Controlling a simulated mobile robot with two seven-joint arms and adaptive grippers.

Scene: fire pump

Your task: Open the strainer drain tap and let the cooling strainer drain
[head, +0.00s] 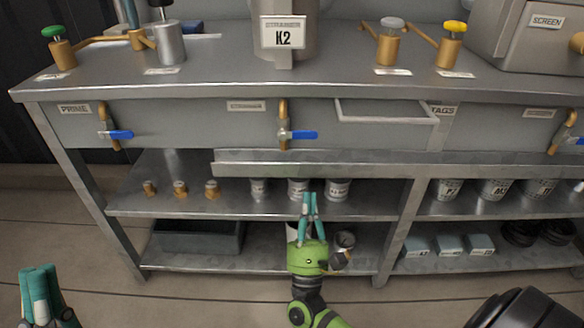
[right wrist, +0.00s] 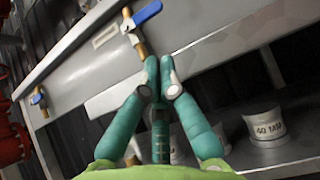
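The strainer drain tap (head: 283,126) is a brass tap on the bench front beside the strainer label (head: 246,105). Its blue lever (head: 303,135) lies level, pointing right; the lever also shows in the right wrist view (right wrist: 148,11). The strainer body (head: 290,50), labelled K2, stands on the bench above; its top is cut off. My right gripper (head: 309,196) is below and in front of the tap, apart from it, with teal fingers together and empty. My left gripper (head: 40,268) is low at the left, away from the bench, fingers together and empty.
Similar taps with blue levers hang at the left (head: 113,134) and far right (head: 570,135). A shelf edge (head: 330,166) runs below the strainer tap. Cups (head: 338,189), brass fittings (head: 181,188) and a grey bin (head: 200,236) sit on the shelves.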

